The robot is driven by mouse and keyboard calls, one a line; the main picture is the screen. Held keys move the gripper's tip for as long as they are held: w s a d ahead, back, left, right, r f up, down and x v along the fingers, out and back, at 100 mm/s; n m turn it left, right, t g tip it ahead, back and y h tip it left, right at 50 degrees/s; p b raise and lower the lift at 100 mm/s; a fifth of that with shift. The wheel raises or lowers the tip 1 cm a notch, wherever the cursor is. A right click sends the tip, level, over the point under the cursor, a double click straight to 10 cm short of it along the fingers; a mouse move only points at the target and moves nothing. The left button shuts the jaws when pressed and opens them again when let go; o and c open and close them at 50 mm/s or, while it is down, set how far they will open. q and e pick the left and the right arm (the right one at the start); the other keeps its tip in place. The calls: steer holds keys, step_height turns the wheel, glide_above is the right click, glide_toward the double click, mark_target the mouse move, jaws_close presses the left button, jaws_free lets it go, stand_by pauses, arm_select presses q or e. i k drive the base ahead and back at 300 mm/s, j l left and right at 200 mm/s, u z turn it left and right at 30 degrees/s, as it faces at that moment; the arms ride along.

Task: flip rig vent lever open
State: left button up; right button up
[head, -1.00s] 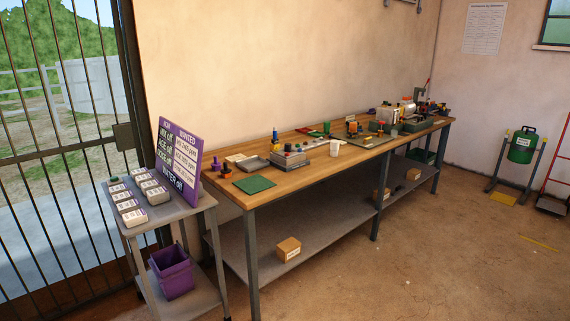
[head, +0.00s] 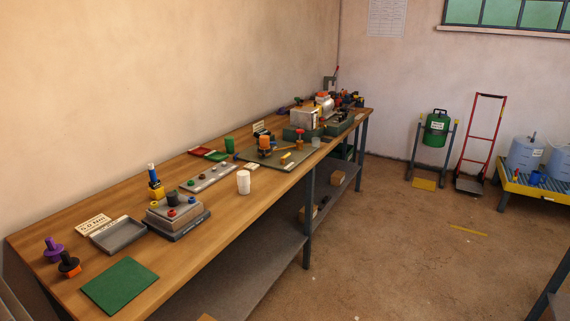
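A cluster of equipment stands at the far end of the wooden workbench, with a silver cylinder (head: 324,103), a pale grey box (head: 303,117) and green bases. An upright lever with a red tip (head: 336,72) rises behind it. Nearer, a dark green board (head: 255,157) carries an orange-topped fitting (head: 264,143), a red-topped post (head: 299,134) and a small yellow piece (head: 285,156). The parts are too small to tell which is the rig's vent lever or how it stands. Neither of my grippers is in view.
A red hand truck (head: 484,140) stands at the back wall.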

mark_target(283, 159)
steer(key=i+l, duration=0.25)
steer(key=i, duration=0.55)
steer(key=i+l+z, duration=0.15)
steer(key=i, duration=0.65)
steer(key=i+l, duration=0.3)
steer(key=i, duration=0.5)
steer(key=i+l+z, duration=0.1)
steer(key=i, duration=0.7)
